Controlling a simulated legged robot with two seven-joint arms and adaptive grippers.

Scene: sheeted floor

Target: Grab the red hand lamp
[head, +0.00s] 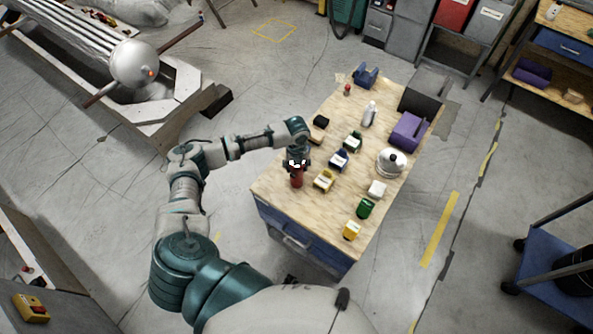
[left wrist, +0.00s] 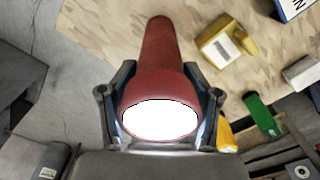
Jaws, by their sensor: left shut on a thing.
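The red hand lamp (head: 297,181) is at the left edge of the wooden workbench in the head view. My left gripper (head: 297,165) is at its upper end and shut on it. In the left wrist view the lamp (left wrist: 160,75) lies between the two fingers of my left gripper (left wrist: 160,112), one finger on each side of its wide head. Its bright white lens faces the camera and its narrower red handle points away over the wood. I cannot tell whether the lamp touches the bench top. My right gripper is not in view.
The workbench (head: 283,190) also holds yellow, blue and green containers, a silver kettle-like object (head: 390,162), a white bottle (head: 369,114) and a purple case (head: 408,130). A yellow container (left wrist: 222,45) is close right of the lamp. Open floor lies left of the bench.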

